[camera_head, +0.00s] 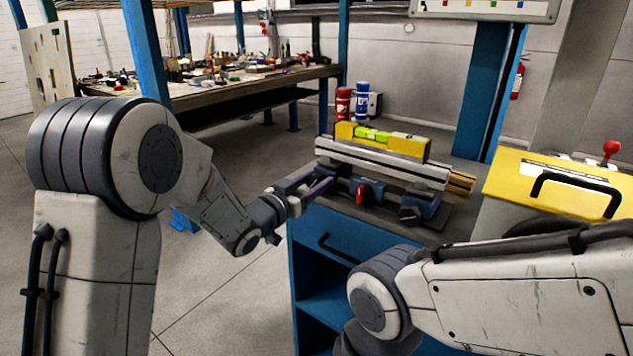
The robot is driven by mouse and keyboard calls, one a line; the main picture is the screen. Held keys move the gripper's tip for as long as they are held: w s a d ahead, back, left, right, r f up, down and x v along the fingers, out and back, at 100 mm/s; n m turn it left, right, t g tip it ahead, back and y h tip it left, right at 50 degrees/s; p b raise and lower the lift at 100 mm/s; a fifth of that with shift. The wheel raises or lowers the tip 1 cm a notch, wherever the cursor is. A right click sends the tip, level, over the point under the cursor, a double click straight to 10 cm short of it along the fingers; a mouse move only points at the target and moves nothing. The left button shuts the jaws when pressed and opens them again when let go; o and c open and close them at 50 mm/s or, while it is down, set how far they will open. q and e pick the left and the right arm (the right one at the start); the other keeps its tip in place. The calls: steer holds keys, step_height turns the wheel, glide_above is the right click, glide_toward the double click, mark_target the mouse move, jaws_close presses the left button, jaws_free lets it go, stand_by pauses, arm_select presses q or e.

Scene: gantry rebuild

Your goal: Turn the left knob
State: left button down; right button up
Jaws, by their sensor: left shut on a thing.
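A blue clamping fixture (376,193) lies on the blue workbench cabinet, with pale metal bars across it. A red handle (363,194) shows at its front middle, and a dark knob (410,215) at its front right. My left gripper (322,187) reaches in from the left to the fixture's left front end. Its jaws are shut on the left knob, which the fingers mostly hide. My right arm crosses the lower right, and its gripper is not in view.
A yellow level (384,139) rests on the bars. Red (343,105) and blue (362,102) bottles stand behind. A yellow case (545,178) with a black handle is at right. A cluttered table (240,93) stands at the back left. Open floor lies left of the cabinet.

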arm_select(q)
steer(key=m+b, duration=0.2)
steer(key=b, duration=0.1)
steer(key=shift+f+m, duration=0.3)
steer(key=shift+m, duration=0.1)
steer(key=shift+s+d+r+m+b, duration=0.1)
steer(key=shift+r+m+b, duration=0.1)
steer(key=shift+m+b, duration=0.7)
steer(key=shift+c, duration=1.6)
jaws_free()
steer(key=shift+s, duration=0.1)
